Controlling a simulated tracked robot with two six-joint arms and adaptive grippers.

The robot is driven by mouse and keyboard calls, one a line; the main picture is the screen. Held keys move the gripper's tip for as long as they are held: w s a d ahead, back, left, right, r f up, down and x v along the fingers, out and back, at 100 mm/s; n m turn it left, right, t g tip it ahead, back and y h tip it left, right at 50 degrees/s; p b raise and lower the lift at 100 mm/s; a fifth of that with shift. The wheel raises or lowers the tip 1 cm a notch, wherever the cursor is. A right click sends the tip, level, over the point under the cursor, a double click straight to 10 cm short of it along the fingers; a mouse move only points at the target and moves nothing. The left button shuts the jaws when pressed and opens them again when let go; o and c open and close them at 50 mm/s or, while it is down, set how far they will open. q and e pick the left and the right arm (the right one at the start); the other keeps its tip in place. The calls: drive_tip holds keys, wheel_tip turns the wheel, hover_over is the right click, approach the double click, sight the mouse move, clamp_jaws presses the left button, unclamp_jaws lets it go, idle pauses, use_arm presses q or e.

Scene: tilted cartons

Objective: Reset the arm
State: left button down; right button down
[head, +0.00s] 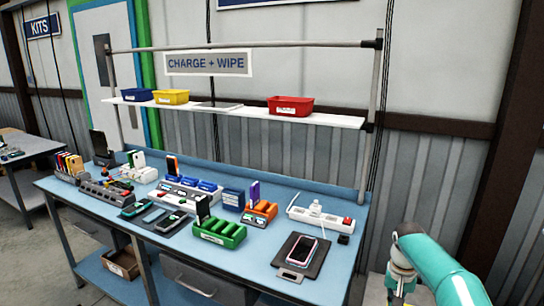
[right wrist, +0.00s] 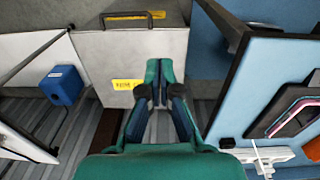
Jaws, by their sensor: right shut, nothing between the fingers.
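My right arm (head: 447,271), teal with a pale joint, stands at the lower right of the head view, to the right of the workbench (head: 262,285). Its gripper is hidden there. In the right wrist view my right gripper (right wrist: 158,72) is shut, its teal fingertips together with nothing between them. It is clear of the bench, which shows at the right of that view. My left arm and gripper are in neither view.
On the bench are a phone (head: 303,250) on a dark mat, a power strip (head: 320,217), a green rack (head: 219,233) and several chargers. The shelf above holds a red bin (head: 290,106), a yellow bin (head: 171,97) and a blue bin (head: 138,95).

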drive_tip(key=s+a+f+n+g+y, duration=0.1)
drive_tip(key=s+a+f, duration=0.55)
drive_tip(key=f, duration=0.25)
drive_tip(key=s+a+f+n+g+y, duration=0.1)
drive_tip(key=s+a+f+g, duration=0.1)
drive_tip(key=s+a+f, duration=0.5)
drive_tip(key=s+a+f+t+y, duration=0.1)
drive_tip(key=s+a+f, duration=0.2)
drive_tip(key=s, duration=0.7)
drive_tip(key=s+a+f+n+t+y+b, duration=0.1)
drive_tip(key=s+a+f+t, duration=0.1)
drive_tip(key=s, duration=0.8)
wheel_tip(320, 180, down, 2)
drive_tip(key=shift+s+a+f, duration=0.15)
drive_tip(key=shift+s+a, duration=0.05)
drive_tip(key=shift+a, duration=0.7)
drive_tip(key=shift+w, duration=0.1)
